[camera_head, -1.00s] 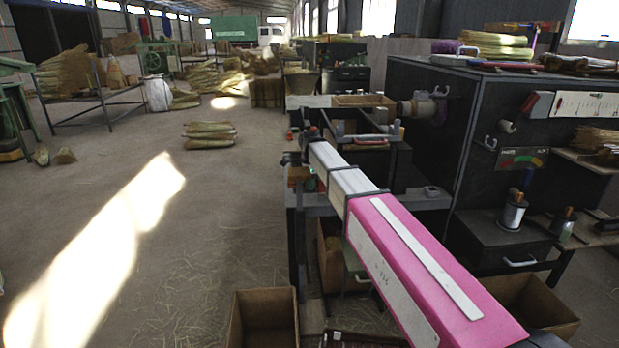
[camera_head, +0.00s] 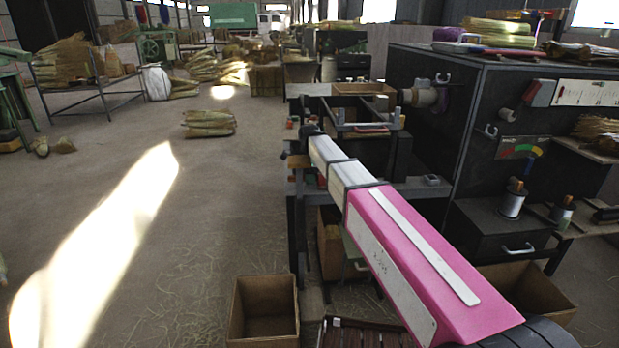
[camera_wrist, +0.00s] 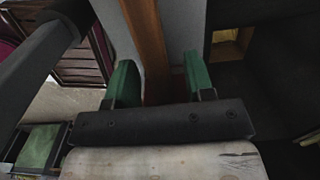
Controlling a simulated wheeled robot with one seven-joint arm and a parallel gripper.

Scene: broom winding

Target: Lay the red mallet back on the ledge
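My gripper shows in the wrist view (camera_wrist: 160,80) with two green fingers spread apart. A brown wooden strip (camera_wrist: 150,45) runs between and beyond them, with a gap on each side. I cannot tell whether it is a handle or part of the bench. No red mallet can be made out for certain in either view. In the head view my pink and white arm reaches away to the bench, and its end hides the fingers. The grey bench edge (camera_head: 415,188) lies beside the arm; I cannot tell whether it is the ledge.
An open cardboard box (camera_head: 263,282) stands on the floor left of my arm, near a slatted dark crate (camera_head: 365,335). A black cabinet (camera_head: 440,75) stands right of the arm. Another open box (camera_head: 540,290) is at lower right. The floor at left is largely clear.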

